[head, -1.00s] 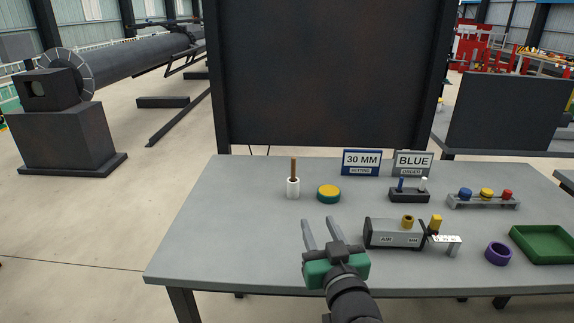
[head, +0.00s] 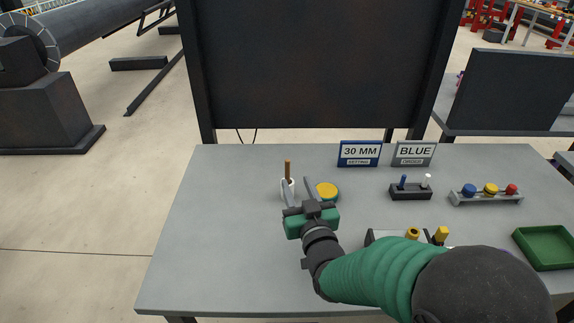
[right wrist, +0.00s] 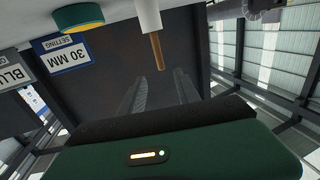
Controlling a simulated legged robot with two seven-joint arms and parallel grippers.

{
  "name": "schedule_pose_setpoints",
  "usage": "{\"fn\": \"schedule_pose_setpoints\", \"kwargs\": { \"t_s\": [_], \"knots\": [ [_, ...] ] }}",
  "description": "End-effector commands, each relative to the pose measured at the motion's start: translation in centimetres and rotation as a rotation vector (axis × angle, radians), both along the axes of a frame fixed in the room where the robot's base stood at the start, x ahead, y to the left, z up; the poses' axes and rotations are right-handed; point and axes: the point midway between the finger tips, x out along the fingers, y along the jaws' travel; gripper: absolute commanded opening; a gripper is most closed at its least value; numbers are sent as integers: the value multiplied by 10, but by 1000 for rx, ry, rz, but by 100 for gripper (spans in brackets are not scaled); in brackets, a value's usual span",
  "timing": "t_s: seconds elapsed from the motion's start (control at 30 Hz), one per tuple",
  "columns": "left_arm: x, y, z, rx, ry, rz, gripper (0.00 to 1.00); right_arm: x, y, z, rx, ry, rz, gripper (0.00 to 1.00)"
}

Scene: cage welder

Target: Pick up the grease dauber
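A brown stick (head: 288,168), which looks like the grease dauber's handle, stands upright from a white cylinder (head: 289,184) at the table's left. My right gripper (head: 296,183) is open and empty, just in front of the white cylinder, its left finger overlapping the cylinder in the head view. In the right wrist view, upside down, the stick (right wrist: 157,50) and white cylinder (right wrist: 149,15) lie beyond the two spread fingers (right wrist: 160,82), roughly between them. Whether a finger touches the cylinder I cannot tell. My left gripper is not in view.
A yellow-topped green round tin (head: 327,191) sits close to the right of the gripper. Two signs (head: 360,154), a block with pegs (head: 410,191), a button rack (head: 487,195) and a green tray (head: 547,247) stand farther right. The table's left (head: 200,230) is clear.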

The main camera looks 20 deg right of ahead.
Motion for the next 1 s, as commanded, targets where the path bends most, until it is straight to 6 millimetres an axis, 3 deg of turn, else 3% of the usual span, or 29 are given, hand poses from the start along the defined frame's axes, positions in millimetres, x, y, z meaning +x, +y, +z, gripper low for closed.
{"fn": "schedule_pose_setpoints", "kwargs": {
  "t_s": [0.2, 0.43, 0.63, 0.9, 1.0],
  "knots": [
    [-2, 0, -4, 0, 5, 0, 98, 57, -4, -2, 0, -6, -2, 39],
    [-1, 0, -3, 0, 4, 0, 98, 84, -5, -4, 1, -6, -1, 39],
    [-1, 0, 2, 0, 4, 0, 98, 120, -6, -7, 0, -6, -2, 39],
    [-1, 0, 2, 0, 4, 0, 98, 128, -6, -7, 1, -6, -2, 39],
    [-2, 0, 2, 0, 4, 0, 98, 128, -6, -7, 1, -6, -2, 28]
  ]
}}
